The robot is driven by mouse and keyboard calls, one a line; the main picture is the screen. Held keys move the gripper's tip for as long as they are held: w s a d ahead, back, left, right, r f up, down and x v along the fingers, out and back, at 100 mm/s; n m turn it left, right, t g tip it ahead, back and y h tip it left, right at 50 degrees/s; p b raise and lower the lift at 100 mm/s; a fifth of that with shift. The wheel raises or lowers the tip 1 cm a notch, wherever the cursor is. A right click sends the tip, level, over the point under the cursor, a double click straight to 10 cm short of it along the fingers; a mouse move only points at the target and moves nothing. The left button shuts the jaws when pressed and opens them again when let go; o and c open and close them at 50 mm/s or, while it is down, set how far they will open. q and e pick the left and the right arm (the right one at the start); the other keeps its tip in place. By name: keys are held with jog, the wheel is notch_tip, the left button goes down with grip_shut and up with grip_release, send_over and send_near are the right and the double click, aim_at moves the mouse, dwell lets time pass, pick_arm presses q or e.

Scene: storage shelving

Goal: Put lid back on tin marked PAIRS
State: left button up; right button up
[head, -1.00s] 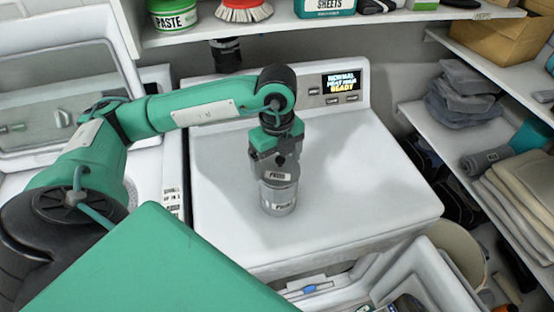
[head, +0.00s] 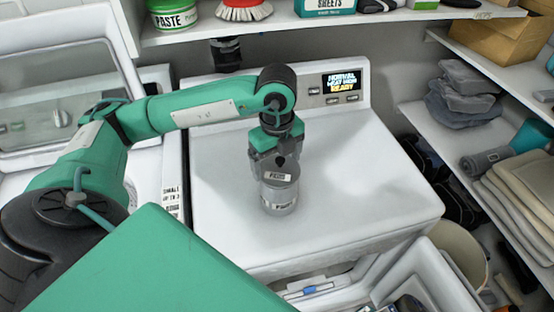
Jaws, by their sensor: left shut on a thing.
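A small grey metal tin (head: 280,207) stands upright on the white top of the machine, with a pale label on its front that is too small to read surely. My left gripper (head: 276,163) points down directly above the tin, its fingers shut on the lid (head: 277,177). The lid is grey with a small pale label and is lined up over the tin's mouth. I cannot tell whether the lid touches the rim or is fully seated. The fingers hide part of the lid. My right gripper is not in view.
The white machine top (head: 365,195) is clear around the tin. A lit control panel (head: 341,87) stands behind. An upper shelf holds a green paste tub (head: 173,14) and a red brush (head: 243,10). Right shelves hold folded grey cloths (head: 463,95). An open-lidded washer lies left.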

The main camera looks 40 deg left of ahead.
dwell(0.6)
pick_arm(q)
jog(key=o, duration=0.7)
jog(key=shift+r, duration=0.15)
jog(key=shift+r, duration=0.45)
jog(key=shift+r+p, duration=1.95)
jog(key=shift+r, duration=1)
